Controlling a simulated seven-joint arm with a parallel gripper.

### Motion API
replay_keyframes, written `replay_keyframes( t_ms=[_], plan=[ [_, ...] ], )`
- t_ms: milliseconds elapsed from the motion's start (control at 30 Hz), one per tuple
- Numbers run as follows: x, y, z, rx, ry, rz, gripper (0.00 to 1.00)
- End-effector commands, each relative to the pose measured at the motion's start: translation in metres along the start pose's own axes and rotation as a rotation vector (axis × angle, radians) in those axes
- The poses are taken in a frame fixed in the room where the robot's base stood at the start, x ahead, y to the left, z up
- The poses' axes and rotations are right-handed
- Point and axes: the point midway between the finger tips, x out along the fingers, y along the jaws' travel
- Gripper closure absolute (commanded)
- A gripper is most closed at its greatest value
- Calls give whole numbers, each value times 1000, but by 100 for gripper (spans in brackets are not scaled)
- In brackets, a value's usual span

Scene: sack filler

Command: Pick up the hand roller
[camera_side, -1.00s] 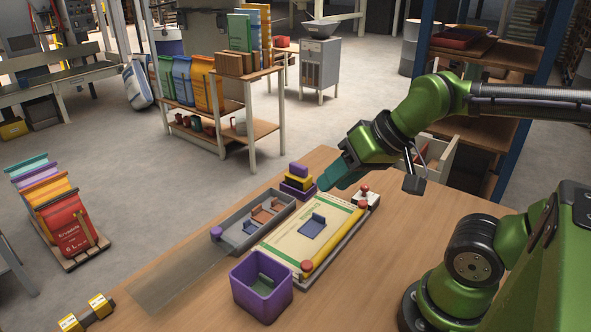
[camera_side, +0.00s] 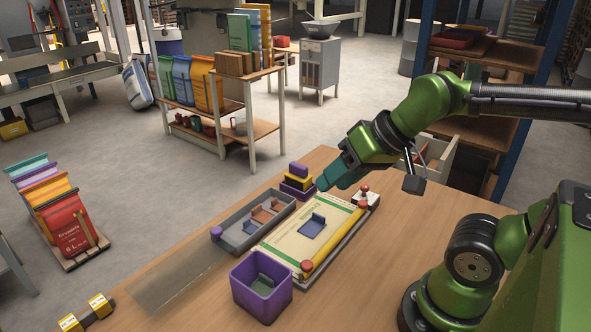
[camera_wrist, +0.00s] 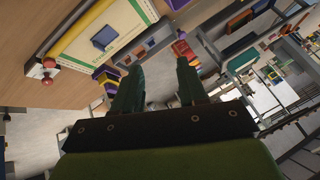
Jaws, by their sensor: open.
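I cannot tell for sure which thing is the hand roller. A yellow bar (camera_side: 333,240) with a red knob (camera_side: 306,265) at its near end lies along the right edge of the cream sack (camera_side: 290,232). The bar also shows in the wrist view (camera_wrist: 85,32). A blue piece (camera_side: 313,226) sits on the sack. My gripper (camera_side: 324,184) is in the air near the far end of the sack, above the table. In the wrist view its two teal fingers (camera_wrist: 157,72) are apart with nothing between them.
A grey tray (camera_side: 245,243) with brown and blue pieces lies left of the sack. A purple bin (camera_side: 262,302) stands in front. Stacked purple and yellow blocks (camera_side: 299,181) stand near my fingers. A white block with a red knob (camera_side: 365,190) is at the sack's far end. The table's right is clear.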

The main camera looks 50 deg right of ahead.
Motion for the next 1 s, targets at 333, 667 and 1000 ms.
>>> replay_keyframes(
  t_ms=[333, 667, 1000],
  plan=[
    [0, 2, -1, 7, 1, 5, 49],
    [64, 40, 8, 435, -283, 67, 49],
    [142, 42, -26, 1431, -598, -256, 49]
  ],
)
